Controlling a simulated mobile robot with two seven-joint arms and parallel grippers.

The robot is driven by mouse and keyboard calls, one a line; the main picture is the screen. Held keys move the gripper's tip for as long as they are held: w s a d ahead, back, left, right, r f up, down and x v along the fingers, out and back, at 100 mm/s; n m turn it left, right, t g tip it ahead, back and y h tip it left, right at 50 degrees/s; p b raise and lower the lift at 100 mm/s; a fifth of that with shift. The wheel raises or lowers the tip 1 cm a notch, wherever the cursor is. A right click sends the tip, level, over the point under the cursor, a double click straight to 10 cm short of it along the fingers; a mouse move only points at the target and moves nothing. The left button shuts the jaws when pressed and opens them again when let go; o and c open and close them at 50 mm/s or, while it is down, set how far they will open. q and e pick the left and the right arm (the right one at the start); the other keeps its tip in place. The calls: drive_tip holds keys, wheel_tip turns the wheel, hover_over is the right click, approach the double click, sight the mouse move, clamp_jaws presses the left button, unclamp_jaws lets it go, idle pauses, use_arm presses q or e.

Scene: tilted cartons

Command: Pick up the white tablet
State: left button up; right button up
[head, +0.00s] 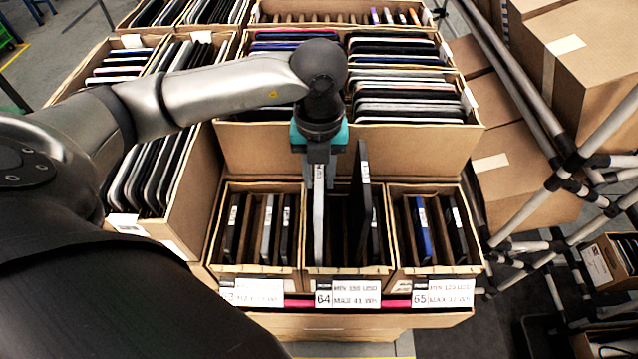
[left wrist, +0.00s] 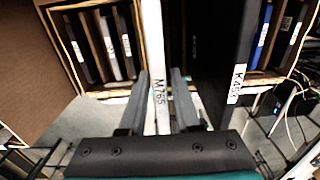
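The white tablet (head: 319,215) stands on edge in the middle front carton (head: 346,270), which has a label reading 64. Its edge, marked M765, also shows in the left wrist view (left wrist: 154,50). My left gripper (head: 319,160) points down over this carton. My right gripper is not in view.
Front cartons left (head: 216,235) and right (head: 476,245) of it hold more upright devices. A larger carton (head: 400,150) full of tablets stands behind. A metal rod frame (head: 540,190) and closed boxes (head: 585,60) are at the right.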

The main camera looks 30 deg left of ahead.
use_arm(q)
clamp_jaws()
drive_tip(key=shift+r, duration=0.2)
idle(0.3)
drive_tip(key=shift+w+r, duration=0.1)
drive_tip(key=shift+r, duration=0.55)
wheel_tip(320, 180, up, 9)
drive_tip(key=shift+r, duration=0.2)
wheel_tip(320, 180, up, 9)
drive_tip(key=p, duration=0.2)
drive_tip(key=shift+r+p, duration=0.7)
drive_tip(key=shift+r, duration=0.05)
idle(0.3)
